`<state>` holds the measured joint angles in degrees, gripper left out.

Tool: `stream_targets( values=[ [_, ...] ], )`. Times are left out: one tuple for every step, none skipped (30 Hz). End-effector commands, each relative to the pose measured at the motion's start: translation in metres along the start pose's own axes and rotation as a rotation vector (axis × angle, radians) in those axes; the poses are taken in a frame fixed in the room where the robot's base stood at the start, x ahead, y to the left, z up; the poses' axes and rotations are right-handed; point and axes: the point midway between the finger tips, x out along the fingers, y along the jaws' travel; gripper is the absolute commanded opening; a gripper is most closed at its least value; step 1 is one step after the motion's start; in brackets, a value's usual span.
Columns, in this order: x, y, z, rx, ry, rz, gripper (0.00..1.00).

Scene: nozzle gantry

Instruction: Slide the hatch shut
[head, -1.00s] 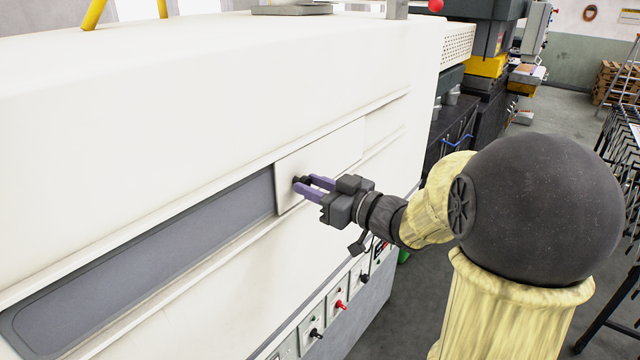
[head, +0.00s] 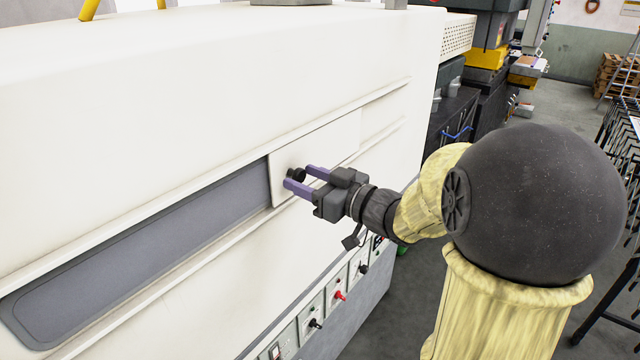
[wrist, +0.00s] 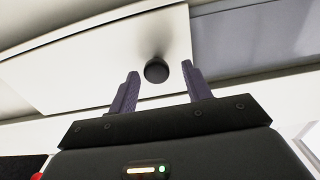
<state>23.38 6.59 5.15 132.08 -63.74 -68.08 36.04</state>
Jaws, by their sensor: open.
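The hatch (head: 325,145) is a white sliding panel with a round black knob (head: 296,174), set between rails on the white machine. To its left, a long grey recessed opening (head: 150,245) lies uncovered. In the wrist view the hatch (wrist: 100,60) fills the upper left, and the grey recess shows at the right. My gripper (head: 299,177) is open at the hatch's left part. In the wrist view the knob (wrist: 156,71) appears between the purple fingers, with a visible gap on both sides. Whether the fingertips reach past the knob is unclear.
The white machine (head: 200,100) fills the left. Below the rails is a row of switch panels with a red knob (head: 340,296) and black ones. A dark rack (head: 622,190) stands at the right. Grey floor (head: 560,105) is open between machine and rack.

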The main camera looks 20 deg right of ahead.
Motion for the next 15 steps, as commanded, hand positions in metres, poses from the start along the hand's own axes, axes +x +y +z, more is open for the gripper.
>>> stream_targets(
  values=[
    [-0.002,0.000,0.000,-0.001,0.001,0.001,0.49],
    [-0.004,0.000,0.000,-0.001,0.001,0.002,0.49],
    [-0.007,0.001,0.000,-0.002,0.001,0.002,0.49],
    [-0.010,0.001,0.001,-0.002,0.001,0.002,0.49],
    [-0.014,0.001,0.001,-0.003,0.001,0.003,0.49],
    [-0.019,0.001,0.001,-0.003,0.001,0.004,0.49],
    [-0.024,0.001,0.001,-0.003,0.001,0.004,0.49],
    [-0.029,0.001,0.001,-0.003,0.002,0.005,0.49],
    [-0.037,0.001,0.002,-0.003,0.000,0.005,0.49],
    [-0.042,0.001,0.002,-0.004,0.001,0.005,0.49],
    [-0.049,0.001,0.002,-0.004,0.001,0.005,0.49],
    [-0.057,0.001,0.002,-0.003,0.001,0.006,0.49],
    [-0.062,0.000,0.002,-0.004,0.001,0.004,0.49],
    [-0.069,0.001,0.002,-0.004,0.002,0.005,0.49],
    [-0.077,0.001,0.002,-0.003,0.001,0.006,0.49]
  ],
)
